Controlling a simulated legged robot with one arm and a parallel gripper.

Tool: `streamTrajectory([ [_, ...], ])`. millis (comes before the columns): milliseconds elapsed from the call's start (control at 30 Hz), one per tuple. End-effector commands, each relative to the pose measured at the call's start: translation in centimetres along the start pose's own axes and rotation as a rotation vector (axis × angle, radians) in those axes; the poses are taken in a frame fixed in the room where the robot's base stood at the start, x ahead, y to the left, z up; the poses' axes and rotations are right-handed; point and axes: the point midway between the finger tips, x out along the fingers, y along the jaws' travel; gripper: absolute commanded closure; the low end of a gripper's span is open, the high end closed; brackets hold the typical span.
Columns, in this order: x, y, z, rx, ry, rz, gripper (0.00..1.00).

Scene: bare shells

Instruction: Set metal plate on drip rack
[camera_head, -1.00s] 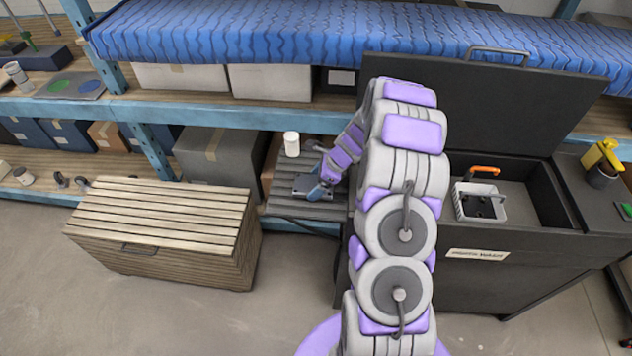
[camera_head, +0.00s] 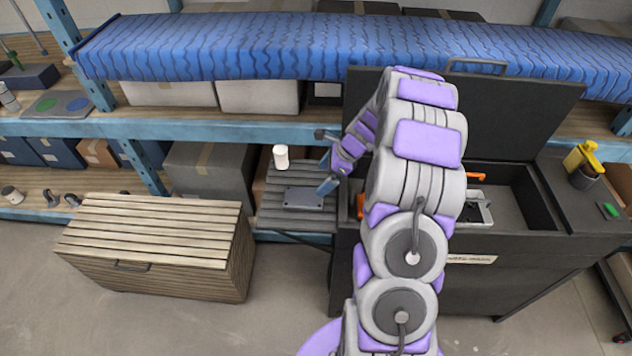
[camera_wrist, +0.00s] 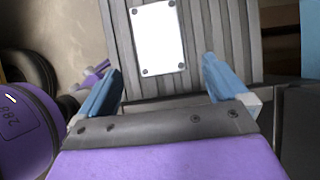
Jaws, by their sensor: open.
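The metal plate (camera_head: 303,197) lies flat on the slatted dark grey drip rack (camera_head: 268,212), right of its middle. In the wrist view the plate (camera_wrist: 157,40) looks bright white, with dark round spots at its corners, and the slats of the rack (camera_wrist: 222,25) show around it.
A white cup (camera_head: 281,157) stands at the back of the rack. A slatted wooden chest (camera_head: 150,245) is to the left. The dark washer with its raised lid (camera_head: 530,110) is close on the right, with a yellow bottle (camera_head: 582,158). A blue-covered shelf (camera_head: 250,45) runs above.

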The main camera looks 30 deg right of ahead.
Motion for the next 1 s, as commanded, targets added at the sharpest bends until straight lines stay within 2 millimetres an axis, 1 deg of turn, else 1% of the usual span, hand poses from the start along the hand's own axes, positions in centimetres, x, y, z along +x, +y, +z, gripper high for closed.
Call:
streamTrajectory([
  [33, -0.7, -0.1, 0.0, 0.000, 0.000, -0.002, 0.00],
  [100, -1.2, 0.0, 0.0, 0.000, 0.000, -0.001, 0.00],
  [267, -1.6, 0.1, 0.2, -0.005, 0.001, 0.002, 0.00],
  [367, -1.9, 0.9, 1.3, -0.052, 0.006, 0.012, 0.00],
  [467, -2.6, 2.9, 3.6, -0.167, 0.019, 0.042, 0.00],
  [500, -3.1, 4.1, 4.9, -0.233, 0.026, 0.057, 0.00],
  [567, -3.7, 6.3, 6.7, -0.342, 0.039, 0.090, 0.00],
  [600, -4.3, 7.8, 7.9, -0.418, 0.047, 0.108, 0.00],
  [667, -5.0, 10.0, 9.4, -0.532, 0.060, 0.139, 0.00],
  [700, -5.5, 11.7, 10.3, -0.606, 0.068, 0.163, 0.00],
  [767, -6.2, 14.1, 11.3, -0.717, 0.079, 0.199, 0.00],
  [800, -6.8, 15.6, 12.0, -0.790, 0.086, 0.220, 0.00],
  [967, -8.8, 21.7, 13.4, -1.076, 0.118, 0.311, 0.00],
  [1000, -9.3, 23.2, 13.5, -1.146, 0.125, 0.336, 0.00],
])
